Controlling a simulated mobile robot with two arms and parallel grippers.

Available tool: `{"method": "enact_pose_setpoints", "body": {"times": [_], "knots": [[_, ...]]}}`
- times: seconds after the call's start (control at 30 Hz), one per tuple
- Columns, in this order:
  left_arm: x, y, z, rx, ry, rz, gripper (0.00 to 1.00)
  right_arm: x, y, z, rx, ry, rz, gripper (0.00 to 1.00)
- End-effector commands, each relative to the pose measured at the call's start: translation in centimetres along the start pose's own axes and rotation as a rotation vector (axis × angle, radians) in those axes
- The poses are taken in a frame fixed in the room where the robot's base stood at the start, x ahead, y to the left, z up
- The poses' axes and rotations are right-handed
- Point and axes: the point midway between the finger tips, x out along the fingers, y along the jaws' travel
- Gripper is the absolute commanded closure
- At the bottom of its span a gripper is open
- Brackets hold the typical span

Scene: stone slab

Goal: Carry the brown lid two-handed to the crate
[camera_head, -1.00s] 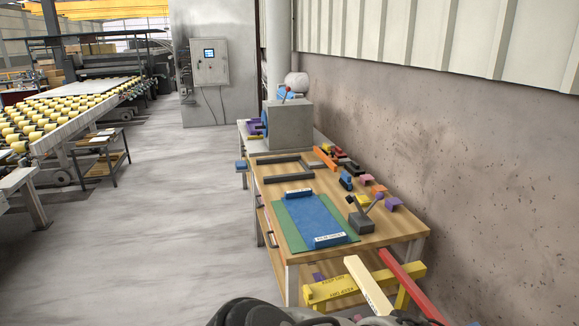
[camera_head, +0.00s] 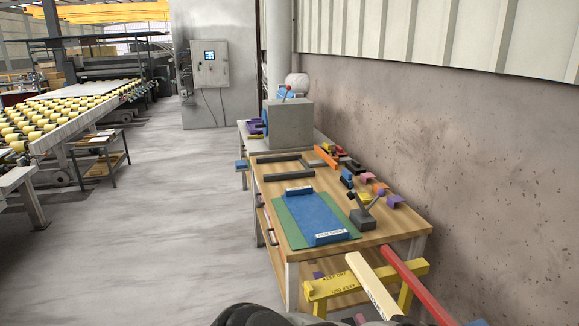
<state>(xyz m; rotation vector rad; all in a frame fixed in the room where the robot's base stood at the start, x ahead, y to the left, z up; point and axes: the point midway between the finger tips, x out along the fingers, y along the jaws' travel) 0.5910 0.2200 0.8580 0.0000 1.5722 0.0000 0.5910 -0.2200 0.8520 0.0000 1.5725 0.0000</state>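I see no brown lid that I can pick out in the head view. I see no crate that I can identify there either. A dark rounded part at the bottom edge looks like part of my own body. It shows no gripper fingers, and neither of my grippers can be made out. Whether I hold anything is hidden below the picture.
A wooden workbench (camera_head: 395,232) stands against the right wall, with a blue panel on a green mat (camera_head: 289,228) and small tools. Yellow trestle (camera_head: 320,291) with cream and red bars stands close in front. A roller conveyor (camera_head: 60,131) is far left. Grey floor between is clear.

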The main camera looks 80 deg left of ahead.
Motion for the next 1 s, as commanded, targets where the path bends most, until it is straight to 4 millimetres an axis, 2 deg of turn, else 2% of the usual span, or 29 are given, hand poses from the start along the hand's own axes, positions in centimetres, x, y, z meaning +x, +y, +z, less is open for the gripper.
{"method": "enact_pose_setpoints", "body": {"times": [0.17,0.2,0.37,0.53,0.57,0.73,0.93,1.0], "knots": [[0.93,0.01,0.12,0.000,-0.002,0.000,1.00,0.91,-0.02,0.15,0.001,-0.003,0.001,1.00],[0.58,0.01,0.14,0.000,-0.003,0.000,0.62,0.56,-0.02,0.16,0.001,-0.003,0.001,1.00],[0.61,0.01,0.08,0.000,-0.002,0.000,0.38,0.55,0.00,0.14,0.001,-0.003,0.001,1.00],[0.67,0.01,0.04,0.000,-0.001,0.000,0.38,0.54,0.02,0.15,0.000,-0.003,0.002,1.00],[0.88,0.05,-0.10,0.000,0.002,0.001,0.38,0.75,-0.01,0.01,0.000,0.000,0.000,0.67],[0.85,0.03,-0.08,0.000,0.002,0.001,0.38,0.75,0.00,0.01,0.000,0.000,0.000,0.41],[0.79,0.01,-0.03,0.000,0.001,0.000,0.38,0.75,0.01,0.01,0.000,0.000,0.000,0.38],[0.77,0.01,-0.02,0.000,0.000,0.000,0.29,0.75,0.01,0.00,0.000,0.000,0.000,0.38]]}}
